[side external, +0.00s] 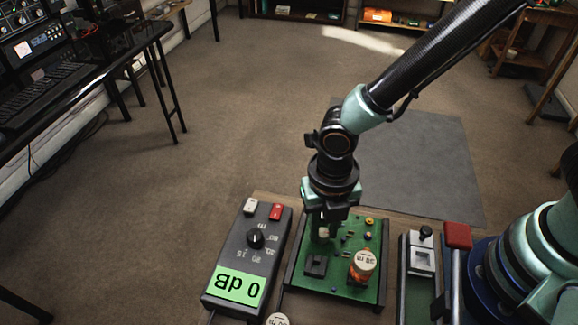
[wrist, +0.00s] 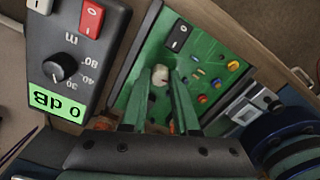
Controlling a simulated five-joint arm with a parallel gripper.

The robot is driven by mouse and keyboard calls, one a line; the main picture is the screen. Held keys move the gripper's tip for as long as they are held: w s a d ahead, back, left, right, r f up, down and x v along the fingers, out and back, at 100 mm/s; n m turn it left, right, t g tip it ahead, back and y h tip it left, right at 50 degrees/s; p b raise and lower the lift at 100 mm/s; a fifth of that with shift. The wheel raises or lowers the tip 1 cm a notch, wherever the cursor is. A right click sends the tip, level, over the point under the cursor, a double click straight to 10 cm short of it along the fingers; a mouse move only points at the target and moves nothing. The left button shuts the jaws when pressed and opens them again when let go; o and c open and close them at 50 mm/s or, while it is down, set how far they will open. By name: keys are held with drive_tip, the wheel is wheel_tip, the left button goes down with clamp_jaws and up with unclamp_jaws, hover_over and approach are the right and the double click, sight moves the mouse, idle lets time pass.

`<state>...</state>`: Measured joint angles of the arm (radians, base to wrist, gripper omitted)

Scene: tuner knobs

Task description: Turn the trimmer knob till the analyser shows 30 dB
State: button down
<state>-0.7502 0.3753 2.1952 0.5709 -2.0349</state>
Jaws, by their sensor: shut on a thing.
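The trimmer knob is a small whitish cylinder (side external: 323,232) standing on a green circuit board (side external: 340,285). It also shows in the wrist view (wrist: 160,75). My gripper (side external: 321,226) points down over the board and is shut on this knob, with a finger on either side of it in the wrist view (wrist: 166,83). The fingers hide part of the knob. The analyser is a dark grey box (side external: 222,265) left of the board. Its green display (side external: 236,286) reads 0 dB, upside down in both views.
The analyser carries a black dial (side external: 256,238), a white button (side external: 250,206) and a red button (side external: 276,211). A copper-coloured coil with a white top (side external: 362,267) and a black switch block (side external: 316,265) stand close to my gripper. A device with a metal plate (side external: 421,258) is to the right.

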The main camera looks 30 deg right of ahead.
drive_tip(key=shift+m, duration=0.3)
drive_tip(key=m, duration=0.3)
drive_tip(key=shift+m, duration=0.4)
drive_tip(key=m, duration=0.7)
drive_tip(key=shift+m, duration=1.9)
drive_tip(key=c, duration=0.7)
unclamp_jaws()
drive_tip(key=shift+o, duration=0.2)
